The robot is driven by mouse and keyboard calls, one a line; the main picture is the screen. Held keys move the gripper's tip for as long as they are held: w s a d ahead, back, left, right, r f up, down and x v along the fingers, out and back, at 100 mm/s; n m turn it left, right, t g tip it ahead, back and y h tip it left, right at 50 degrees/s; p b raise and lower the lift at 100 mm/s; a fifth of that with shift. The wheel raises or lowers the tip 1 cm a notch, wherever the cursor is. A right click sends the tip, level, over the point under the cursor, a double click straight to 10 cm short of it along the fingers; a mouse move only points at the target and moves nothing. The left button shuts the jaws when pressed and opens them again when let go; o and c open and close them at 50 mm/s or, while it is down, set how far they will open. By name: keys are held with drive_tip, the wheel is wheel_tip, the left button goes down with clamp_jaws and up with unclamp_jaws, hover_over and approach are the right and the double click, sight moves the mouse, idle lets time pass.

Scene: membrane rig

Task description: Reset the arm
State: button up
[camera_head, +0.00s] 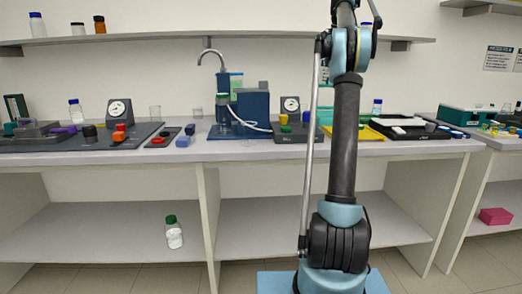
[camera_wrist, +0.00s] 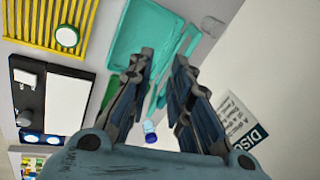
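My gripper (camera_wrist: 164,58) shows in the wrist view with its two fingers apart and nothing between the tips. A teal tray (camera_wrist: 128,34) lies beyond the fingertips, apart from them as far as I can tell. In the head view my arm rises in front of the bench and leaves the top of the picture, so the gripper is out of sight there.
The bench (camera_head: 262,150) holds a blue rig (camera_head: 252,106), dial gauges (camera_head: 119,111) and several trays. A wall shelf (camera_head: 200,37) runs above. In the wrist view a yellow ribbed tray (camera_wrist: 30,22) lies upper left.

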drive_tip(key=s+a+f+n, duration=0.3)
drive_tip(key=s+a+f, duration=0.15)
drive_tip(key=s, duration=0.55)
drive_tip(key=s+a+f+n, duration=0.2)
drive_tip(key=s+a+f, duration=0.25)
drive_tip(key=s, duration=0.65)
drive_tip(key=s+a+f+n, duration=0.35)
drive_tip(key=s+f, duration=0.25)
drive_tip(key=s, duration=0.4)
drive_tip(key=s+a+f+n, duration=0.2)
drive_tip(key=s+f+n, duration=0.1)
drive_tip(key=s+f, duration=1.1)
drive_tip(key=s+a+f+n+g, duration=0.1)
drive_tip(key=s+a+f+n, duration=0.1)
drive_tip(key=s+f, duration=1.2)
wheel_tip(320, 180, down, 4)
drive_tip(key=shift+r+n, duration=0.25)
drive_tip(key=shift+n, duration=0.3)
drive_tip(key=shift+a, duration=0.1)
drive_tip(key=shift+w+f, duration=0.2)
drive_tip(key=shift+w, duration=0.25)
